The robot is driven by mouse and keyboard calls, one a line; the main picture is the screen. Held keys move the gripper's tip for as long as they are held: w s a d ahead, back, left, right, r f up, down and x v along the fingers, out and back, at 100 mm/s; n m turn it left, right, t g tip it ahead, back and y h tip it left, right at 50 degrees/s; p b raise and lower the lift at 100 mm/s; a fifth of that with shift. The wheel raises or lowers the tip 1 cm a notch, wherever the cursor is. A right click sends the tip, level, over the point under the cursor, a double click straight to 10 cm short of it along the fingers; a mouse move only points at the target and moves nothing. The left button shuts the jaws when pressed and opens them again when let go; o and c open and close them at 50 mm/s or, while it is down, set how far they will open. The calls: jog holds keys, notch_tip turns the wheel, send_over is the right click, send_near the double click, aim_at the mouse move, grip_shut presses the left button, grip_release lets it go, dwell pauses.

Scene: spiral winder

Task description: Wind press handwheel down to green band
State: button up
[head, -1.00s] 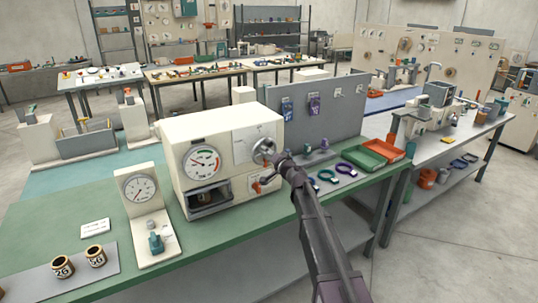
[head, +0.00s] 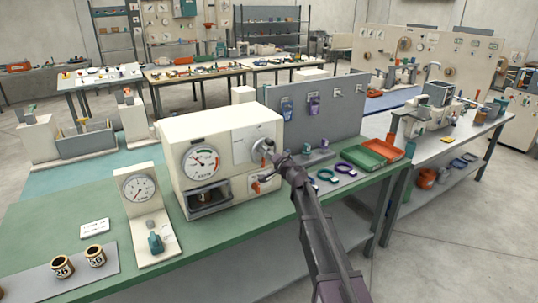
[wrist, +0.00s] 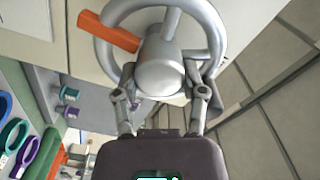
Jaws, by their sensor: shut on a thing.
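The press (head: 222,125) is a cream box on the green bench. The silver handwheel (head: 262,146) is on its front face at the right. My gripper (head: 274,158) is at the wheel. In the wrist view, the handwheel (wrist: 160,65) fills the upper middle. There, my gripper (wrist: 160,88) is shut on the handwheel, one finger on each side of the central hub; the exact contact is partly hidden. The dial (head: 201,162) left of the wheel has a green band at its upper right. Its needle is too small to read surely.
An orange lever (head: 257,187) sits below the wheel; it also shows behind the rim in the wrist view (wrist: 108,31). A gauge stand (head: 146,212) is left of the press. Coloured rings (head: 326,175) and green and orange trays (head: 370,158) lie to the right.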

jog(key=shift+w+a+m, duration=0.1)
jog(key=shift+w+m, duration=0.05)
jog(key=shift+m, duration=0.9)
jog(key=shift+w+m, duration=0.1)
jog(key=shift+m, duration=0.95)
jog(key=o, duration=1.1)
jog(key=shift+o, duration=0.2)
jog(key=shift+f, duration=0.15)
jog(key=shift+s, duration=0.25)
jog(key=v, duration=1.1)
jog(key=shift+s+d, duration=0.25)
jog(key=shift+d, duration=0.1)
